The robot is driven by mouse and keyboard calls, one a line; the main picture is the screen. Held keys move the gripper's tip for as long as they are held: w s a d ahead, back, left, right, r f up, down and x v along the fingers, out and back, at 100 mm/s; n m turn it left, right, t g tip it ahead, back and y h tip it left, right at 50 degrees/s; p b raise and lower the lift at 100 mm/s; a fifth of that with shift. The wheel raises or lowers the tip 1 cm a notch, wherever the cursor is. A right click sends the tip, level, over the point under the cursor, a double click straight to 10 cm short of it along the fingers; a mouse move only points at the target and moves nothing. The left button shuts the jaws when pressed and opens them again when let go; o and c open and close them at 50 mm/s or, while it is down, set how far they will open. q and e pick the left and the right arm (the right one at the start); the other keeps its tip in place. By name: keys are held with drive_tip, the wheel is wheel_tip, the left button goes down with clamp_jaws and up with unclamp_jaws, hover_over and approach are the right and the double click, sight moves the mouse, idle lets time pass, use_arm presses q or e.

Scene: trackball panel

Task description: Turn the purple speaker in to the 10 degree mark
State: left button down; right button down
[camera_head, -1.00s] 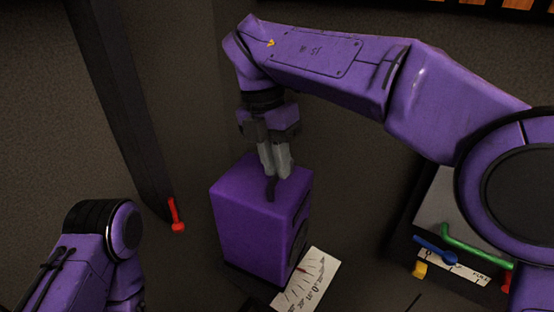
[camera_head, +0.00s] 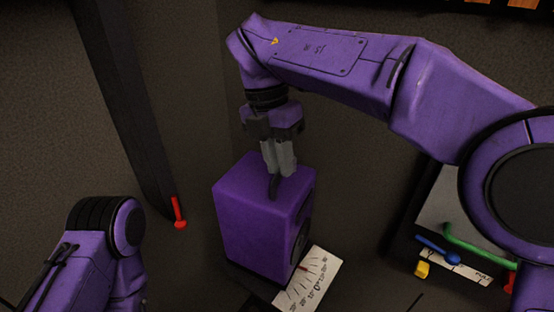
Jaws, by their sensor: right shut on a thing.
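The purple speaker (camera_head: 250,225) is a purple box standing upright at the middle, with a dark round driver on its right-hand face. A white scale card (camera_head: 312,280) with degree marks lies at its lower right, and a small red pointer (camera_head: 303,268) lies over the card. My right gripper (camera_head: 274,178) comes down from above and is shut on the dark handle (camera_head: 274,187) on top of the speaker. My left arm shows at the lower left, but its gripper is out of view. The exact mark under the pointer is too small to read.
A red lever (camera_head: 178,213) stands left of the speaker beside a dark post (camera_head: 120,110). At the right is a panel with a green handle (camera_head: 470,243), a blue lever (camera_head: 437,250), a yellow block (camera_head: 422,269) and a white label.

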drive_tip(key=shift+w+d+r, duration=0.2)
drive_tip(key=shift+w+d, duration=0.05)
drive_tip(key=c, duration=1.4)
unclamp_jaws()
drive_tip(key=shift+o, duration=1.4)
drive_tip(key=shift+w+f, duration=0.15)
drive_tip(key=shift+w, duration=0.05)
drive_tip(key=shift+w+d+f, duration=0.2)
drive_tip(key=shift+w, duration=0.15)
drive_tip(key=shift+s, duration=0.1)
use_arm(q)
wheel_tip(320, 180, up, 6)
drive_tip(key=p, duration=0.5)
drive_tip(key=shift+w+d+f+p, duration=0.1)
drive_tip(key=shift+w+f+p, duration=0.05)
drive_tip(key=shift+p, duration=0.2)
use_arm(e)
wheel_tip(320, 180, up, 10)
drive_tip(key=w+a, duration=0.1)
drive_tip(key=shift+a+r, duration=0.2)
drive_tip(key=shift+a, duration=0.15)
drive_tip(key=shift+w, duration=0.1)
